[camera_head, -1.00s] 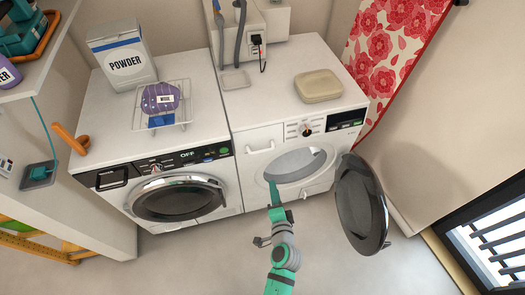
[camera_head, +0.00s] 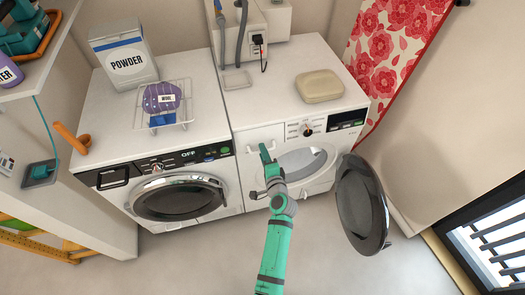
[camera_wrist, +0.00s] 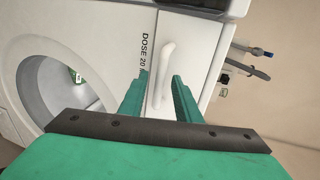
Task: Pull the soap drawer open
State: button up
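The soap drawer (camera_wrist: 195,45) is the white panel at the upper left of the right machine's front, and it looks flush. Its white bar handle (camera_wrist: 166,62) shows in the wrist view, with the lettering "DOSE 20" beside it. My gripper (camera_wrist: 159,92) is open, its two green fingers on either side of the handle's near end, with gaps showing. Whether they touch it cannot be told. In the head view my gripper (camera_head: 264,149) is in front of the drawer and hides part of the handle.
The right machine's round door (camera_head: 361,205) hangs open to the right of my arm, its drum opening (camera_head: 305,160) exposed. The left machine (camera_head: 178,200) is shut. A soap bar (camera_head: 319,86) lies on the right machine's top. Floor in front is clear.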

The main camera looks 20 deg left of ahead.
jog(key=shift+x, duration=1)
grip_shut()
